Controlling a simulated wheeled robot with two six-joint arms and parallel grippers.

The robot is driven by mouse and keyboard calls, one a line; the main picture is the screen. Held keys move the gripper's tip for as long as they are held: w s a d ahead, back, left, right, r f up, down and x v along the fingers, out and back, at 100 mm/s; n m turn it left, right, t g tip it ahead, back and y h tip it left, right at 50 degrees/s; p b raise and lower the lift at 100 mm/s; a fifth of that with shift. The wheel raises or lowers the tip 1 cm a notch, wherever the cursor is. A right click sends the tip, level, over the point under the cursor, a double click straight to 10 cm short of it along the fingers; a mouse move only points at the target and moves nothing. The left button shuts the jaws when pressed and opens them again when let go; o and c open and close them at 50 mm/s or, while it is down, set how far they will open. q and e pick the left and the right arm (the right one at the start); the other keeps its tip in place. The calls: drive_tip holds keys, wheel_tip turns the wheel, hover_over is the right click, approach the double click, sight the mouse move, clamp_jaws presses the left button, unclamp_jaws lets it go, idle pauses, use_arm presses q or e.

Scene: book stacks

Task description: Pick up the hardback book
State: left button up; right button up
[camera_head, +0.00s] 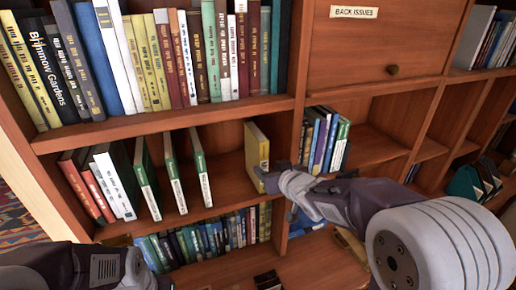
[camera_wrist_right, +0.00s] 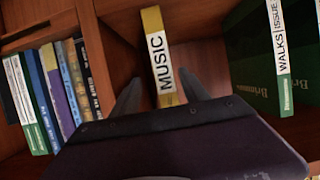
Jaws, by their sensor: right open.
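Green-and-white books (camera_head: 174,176) stand spaced apart left of the yellow book; one also shows at right in the wrist view (camera_wrist_right: 280,55). The wooden divider (camera_head: 291,135) is close on its right. More books (camera_head: 326,140) stand in the neighbouring compartment. Full rows are above and below.

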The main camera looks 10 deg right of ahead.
sight(266, 166)
drive_tip(key=shift+s+a+r, duration=0.15)
drive_tip(key=shift+a+r, duration=0.05)
drive_tip(key=shift+r, duration=0.05)
drive_tip(key=x, duration=0.3)
drive_tip(key=shift+w+d+f+p, duration=0.15)
drive_tip(key=shift+w+p, duration=0.15)
drive_tip(key=shift+w, duration=0.05)
drive_tip(key=shift+w+f, duration=0.2)
drive_tip(key=shift+w, duration=0.1)
drive_tip(key=shift+w+a+p, duration=0.35)
drive_tip(key=shift+w, duration=0.05)
drive_tip(key=p+x, duration=0.1)
drive_tip(key=x, duration=0.2)
drive_tip(key=shift+w+a+p, duration=0.15)
drive_tip(key=shift+a+p, duration=0.05)
drive_tip(key=shift+p, duration=0.2)
drive_tip(key=shift+w+f, duration=0.35)
drive_tip(key=shift+w, duration=0.1)
drive_tip(key=shift+s+r, duration=0.1)
drive_tip(key=shift+s, duration=0.15)
drive_tip(key=c, duration=0.9)
clamp_jaws()
